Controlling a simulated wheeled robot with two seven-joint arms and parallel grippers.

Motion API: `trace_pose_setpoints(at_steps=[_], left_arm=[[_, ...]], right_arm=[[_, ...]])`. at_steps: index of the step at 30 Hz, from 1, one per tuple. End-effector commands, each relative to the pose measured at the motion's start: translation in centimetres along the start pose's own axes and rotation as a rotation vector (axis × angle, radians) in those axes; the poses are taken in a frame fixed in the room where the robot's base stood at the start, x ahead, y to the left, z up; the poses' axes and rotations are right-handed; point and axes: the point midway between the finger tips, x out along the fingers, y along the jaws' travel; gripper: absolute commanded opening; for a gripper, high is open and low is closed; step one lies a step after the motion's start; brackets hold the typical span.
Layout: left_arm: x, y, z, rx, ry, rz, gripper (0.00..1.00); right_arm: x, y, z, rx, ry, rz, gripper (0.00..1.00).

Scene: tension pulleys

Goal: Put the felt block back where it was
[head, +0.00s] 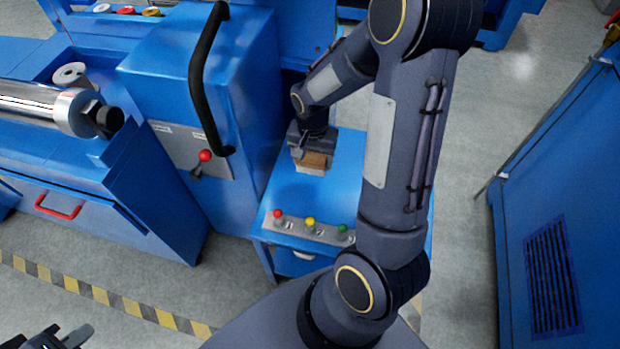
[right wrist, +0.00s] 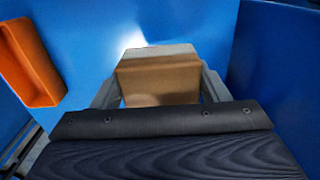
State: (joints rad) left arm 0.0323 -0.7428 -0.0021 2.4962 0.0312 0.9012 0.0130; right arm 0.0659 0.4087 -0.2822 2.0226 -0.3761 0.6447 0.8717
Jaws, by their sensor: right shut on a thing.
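The felt block (right wrist: 157,78) is brown with a paler grey end. In the right wrist view it sits between the two fingers of my right gripper (right wrist: 158,92), which is shut on it. In the head view the block (head: 311,163) shows just below my right gripper (head: 312,152), over the blue top of the small cabinet (head: 345,185). I cannot tell whether the block touches that top. My left gripper (head: 62,338) is partly cut off at the bottom left of the head view; its two dark fingers look apart with nothing between them.
Red, yellow and green knobs (head: 310,222) line the cabinet's front edge. A blue machine housing with a black handle (head: 205,80) rises left of it. An orange bin (right wrist: 28,60) shows at left in the right wrist view.

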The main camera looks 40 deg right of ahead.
Motion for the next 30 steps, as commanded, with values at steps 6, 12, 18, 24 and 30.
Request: trace_pose_setpoints(at_steps=[6, 12, 18, 24, 30], left_arm=[[0.8, -0.4, 0.4, 0.000, 0.000, 0.000, 0.00], [1.4, -0.7, 0.7, 0.000, 0.000, 0.000, 0.00], [1.8, -0.8, 0.9, 0.000, 0.000, 0.000, 0.00], [1.8, -0.8, 0.9, 0.000, 0.000, 0.000, 0.00], [2.0, -0.9, 1.0, 0.000, 0.000, 0.000, 0.00]], right_arm=[[3.1, 0.0, 0.0, 0.000, -0.001, 0.001, 0.43], [5.2, 0.0, 0.1, -0.001, -0.003, 0.002, 0.43], [7.0, 0.0, 0.0, -0.002, 0.000, 0.000, 0.43], [6.9, -0.1, 0.0, -0.002, 0.000, -0.001, 0.43], [7.2, -0.1, 0.0, -0.002, 0.000, -0.001, 0.78]])
